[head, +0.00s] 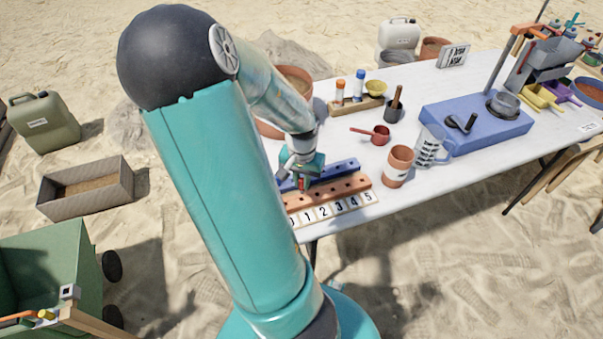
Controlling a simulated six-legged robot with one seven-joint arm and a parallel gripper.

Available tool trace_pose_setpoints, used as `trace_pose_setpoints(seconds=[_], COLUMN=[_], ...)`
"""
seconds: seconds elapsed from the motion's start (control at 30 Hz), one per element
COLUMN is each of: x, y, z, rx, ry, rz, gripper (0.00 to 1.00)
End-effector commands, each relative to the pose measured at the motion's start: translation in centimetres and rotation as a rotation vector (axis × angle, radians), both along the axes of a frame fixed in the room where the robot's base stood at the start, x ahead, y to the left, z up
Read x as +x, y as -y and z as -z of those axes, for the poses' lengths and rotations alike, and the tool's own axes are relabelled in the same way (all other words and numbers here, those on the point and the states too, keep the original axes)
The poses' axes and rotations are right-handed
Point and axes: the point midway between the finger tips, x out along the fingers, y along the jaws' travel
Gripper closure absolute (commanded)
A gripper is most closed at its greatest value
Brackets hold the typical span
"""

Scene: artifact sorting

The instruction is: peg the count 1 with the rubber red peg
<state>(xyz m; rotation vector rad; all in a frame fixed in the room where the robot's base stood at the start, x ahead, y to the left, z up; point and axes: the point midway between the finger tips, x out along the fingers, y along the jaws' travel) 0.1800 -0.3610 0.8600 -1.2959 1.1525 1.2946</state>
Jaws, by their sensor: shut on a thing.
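My gripper (302,178) is over the left part of the orange-brown peg rail (350,188) and is shut on a small red peg (301,185). The peg shows only as a small red patch between the jaws. I cannot tell whether its lower end is in a hole or just above the rail. A strip of number tiles (340,206) runs along the front of the rail, with 1 to 5 readable and the tile at the left end partly hidden by my arm. A blue rail (345,167) lies behind the orange-brown one.
The white table (420,195) holds a clay cup (398,166), a clear measuring jug (429,148), a red pan (380,134) and a blue tray (475,122) to the right. A wooden rack (352,105) with bottles stands behind. My arm hides the table's left end.

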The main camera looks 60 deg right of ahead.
Motion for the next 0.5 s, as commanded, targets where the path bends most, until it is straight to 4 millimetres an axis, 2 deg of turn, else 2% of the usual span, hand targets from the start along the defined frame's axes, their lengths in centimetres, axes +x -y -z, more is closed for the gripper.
trace_pose_setpoints(seconds=[0.2, 0.5], x=[0.1, 0.1], y=[0.0, 0.0], z=[1.5, 1.8], rx=[0.001, 0.000], ry=[-0.001, 0.001], rz=[0.002, 0.002], gripper=[1.00, 1.00])
